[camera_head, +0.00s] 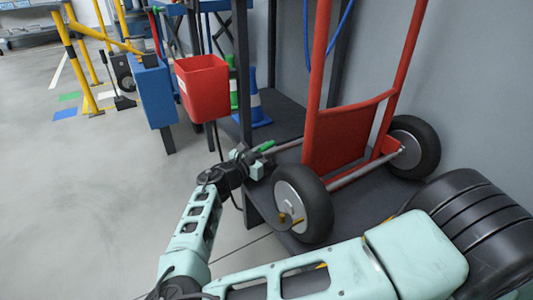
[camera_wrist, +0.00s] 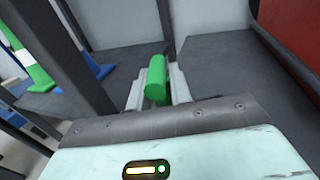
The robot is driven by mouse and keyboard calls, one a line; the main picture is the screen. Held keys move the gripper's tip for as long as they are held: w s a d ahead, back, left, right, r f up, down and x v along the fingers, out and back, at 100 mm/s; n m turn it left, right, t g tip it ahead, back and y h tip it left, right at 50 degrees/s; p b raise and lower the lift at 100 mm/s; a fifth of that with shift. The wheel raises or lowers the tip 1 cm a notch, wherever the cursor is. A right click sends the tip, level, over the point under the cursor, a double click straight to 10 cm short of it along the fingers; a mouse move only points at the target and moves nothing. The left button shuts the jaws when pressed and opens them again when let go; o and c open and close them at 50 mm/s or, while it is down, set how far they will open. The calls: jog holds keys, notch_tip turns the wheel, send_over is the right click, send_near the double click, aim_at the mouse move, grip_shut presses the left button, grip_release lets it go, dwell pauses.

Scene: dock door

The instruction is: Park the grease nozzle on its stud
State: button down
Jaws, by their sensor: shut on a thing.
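My gripper (camera_head: 256,160) is shut on a green cylindrical grip, which I take to be the grease nozzle (camera_head: 265,146). It is near the middle of the head view, left of the red hand truck and above the dark shelf's edge. In the wrist view the green nozzle (camera_wrist: 155,80) sits between the pale fingers of my gripper (camera_wrist: 158,92), with its near end facing the camera. Its far end is hard to make out against the dark post behind. I cannot pick out the stud in either view.
A red hand truck (camera_head: 340,138) with black wheels stands on a dark shelf (camera_head: 345,218) at right. A red bin (camera_head: 203,88), a blue box (camera_head: 153,95) and blue and green cones (camera_head: 255,100) are behind my gripper. The floor (camera_head: 70,200) at left is clear.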

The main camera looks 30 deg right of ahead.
jog(key=shift+r, duration=0.15)
notch_tip(320, 180, up, 28)
jog(key=p, duration=1.4)
jog(key=shift+p, duration=0.4)
jog(key=s+a+r+n+t+y+p, duration=0.1)
jog(key=r+p, duration=0.5)
jog(key=p, duration=0.6)
jog(key=s+r+n+t+y+p, duration=0.1)
jog(key=s+r+p, duration=0.3)
jog(key=p, duration=0.9)
jog(key=s+a+r+n+t+y+p, duration=0.1)
jog(key=s+r+n+t+p, duration=0.1)
jog(key=r+p, duration=0.7)
jog(key=s+t+p, duration=0.1)
jog(key=p, duration=0.3)
jog(key=shift+a, duration=0.3)
jog(key=shift+f, duration=0.15)
jog(key=shift+a, duration=0.1)
